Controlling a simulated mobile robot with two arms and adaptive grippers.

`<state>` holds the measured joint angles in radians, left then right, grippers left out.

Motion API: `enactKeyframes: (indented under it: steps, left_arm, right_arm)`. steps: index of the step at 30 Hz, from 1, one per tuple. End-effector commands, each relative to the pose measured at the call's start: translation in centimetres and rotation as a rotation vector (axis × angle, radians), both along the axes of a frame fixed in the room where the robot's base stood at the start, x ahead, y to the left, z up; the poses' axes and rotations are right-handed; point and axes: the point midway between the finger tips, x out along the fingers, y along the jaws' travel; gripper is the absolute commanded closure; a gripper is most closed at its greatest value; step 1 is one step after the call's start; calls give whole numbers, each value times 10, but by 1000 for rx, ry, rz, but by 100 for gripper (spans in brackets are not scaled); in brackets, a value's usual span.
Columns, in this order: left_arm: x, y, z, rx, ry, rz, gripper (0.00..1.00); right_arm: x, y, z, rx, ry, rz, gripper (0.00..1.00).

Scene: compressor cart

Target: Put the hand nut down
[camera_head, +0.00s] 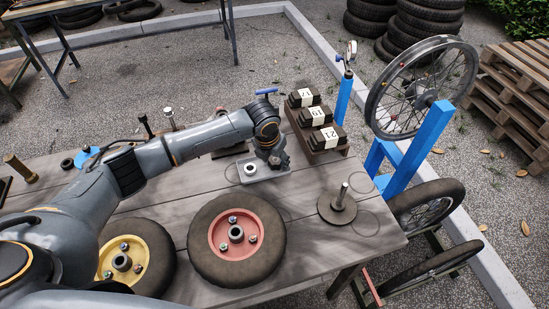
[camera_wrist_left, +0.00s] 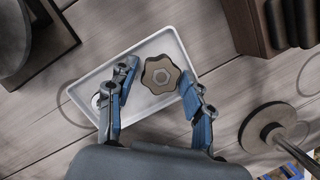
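The hand nut (camera_wrist_left: 160,75) is a dark brown, lobed knob with a hexagonal centre. It lies on a pale shallow tray (camera_wrist_left: 152,50), which also shows on the table in the head view (camera_head: 244,180). My left gripper (camera_wrist_left: 159,84) is over the tray, with its two blue-grey fingers spread to either side of the nut. Gaps show between the fingers and the nut, so it is open. In the head view, my left gripper (camera_head: 275,157) points down at the tray, and the nut is hard to make out there. My right gripper is in neither view.
A round disc with an upright post (camera_head: 338,202) stands right of the tray. A red-hubbed wheel (camera_head: 237,270) and a yellow-hubbed wheel (camera_head: 138,255) lie in front. Dark numbered blocks (camera_head: 318,120) stand behind the tray. A small metal ring (camera_wrist_left: 97,100) is at the tray's left.

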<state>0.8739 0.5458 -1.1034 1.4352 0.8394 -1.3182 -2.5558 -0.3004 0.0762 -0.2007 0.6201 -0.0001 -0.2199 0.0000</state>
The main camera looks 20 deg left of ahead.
Motion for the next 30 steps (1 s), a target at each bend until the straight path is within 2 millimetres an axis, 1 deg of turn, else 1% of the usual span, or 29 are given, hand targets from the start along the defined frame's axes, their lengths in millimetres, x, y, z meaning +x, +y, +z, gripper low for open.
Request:
enactKeyframes:
  steps: [5, 8, 11, 18, 21, 25, 30]
  left_arm:
    - [0, -1, 2, -1, -1, 0, 49]
    - [0, 0, 9, -1, -3, -1, 49]
    - [-4, 1, 24, -1, -5, 0, 49]
    - [-17, 3, 74, -2, -6, -1, 49]
    - [-23, 4, 92, -1, -3, 0, 49]
    - [-27, 5, 110, -2, -3, 0, 49]
    - [-31, 6, 119, 0, -1, 1, 49]
  right_arm:
    - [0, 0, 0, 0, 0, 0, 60]
    - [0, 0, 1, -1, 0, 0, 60]
    - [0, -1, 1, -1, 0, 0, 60]
    - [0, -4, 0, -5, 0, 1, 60]
    - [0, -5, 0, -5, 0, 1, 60]
    - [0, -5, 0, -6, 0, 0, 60]
    - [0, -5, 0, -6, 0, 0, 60]
